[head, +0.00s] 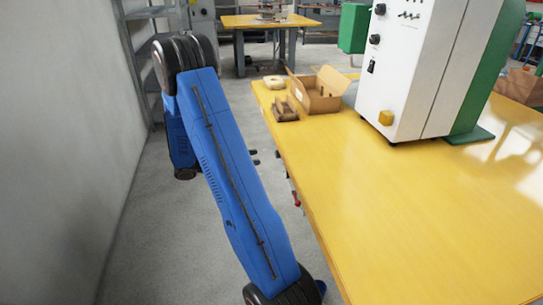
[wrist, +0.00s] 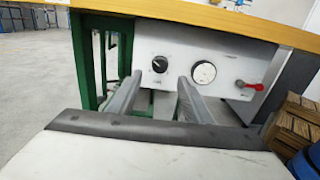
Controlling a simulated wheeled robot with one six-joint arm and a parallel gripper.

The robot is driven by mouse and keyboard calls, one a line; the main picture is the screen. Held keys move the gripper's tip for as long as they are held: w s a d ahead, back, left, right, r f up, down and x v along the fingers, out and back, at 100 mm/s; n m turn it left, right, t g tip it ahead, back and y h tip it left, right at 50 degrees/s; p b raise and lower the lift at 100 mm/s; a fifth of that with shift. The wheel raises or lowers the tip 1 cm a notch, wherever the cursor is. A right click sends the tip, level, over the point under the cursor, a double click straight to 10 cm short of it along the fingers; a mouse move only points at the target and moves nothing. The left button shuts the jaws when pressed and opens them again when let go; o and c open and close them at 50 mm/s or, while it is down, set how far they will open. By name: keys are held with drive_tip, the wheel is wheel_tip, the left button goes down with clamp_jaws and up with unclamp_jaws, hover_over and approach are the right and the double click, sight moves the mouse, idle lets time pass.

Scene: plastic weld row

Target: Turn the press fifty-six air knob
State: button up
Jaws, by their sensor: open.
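In the wrist view, a grey panel (wrist: 225,52) hangs under the yellow tabletop. It carries a round black knob (wrist: 160,64) with a pale pointer mark. The label text is too small to read. My gripper (wrist: 160,78) is open and empty, its two grey fingers pointing at the panel. The knob shows between the fingertips, slightly above them, and appears apart from them. In the head view, two dark fingertips of my gripper (head: 256,157) stick out beside the table edge, behind my blue arm. The panel face and knob are hidden there.
Right of the knob are a white round gauge (wrist: 204,73) and a red lever (wrist: 250,86). Green table legs (wrist: 88,60) stand left; a wooden crate (wrist: 292,128) stands right. On the tabletop (head: 400,220) are a white machine (head: 405,75) and an open cardboard box (head: 318,100).

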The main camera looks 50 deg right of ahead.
sight(276, 154)
drive_tip(key=x, duration=0.8)
drive_tip(key=shift+s+d, duration=0.2)
drive_tip(key=c, duration=1.1)
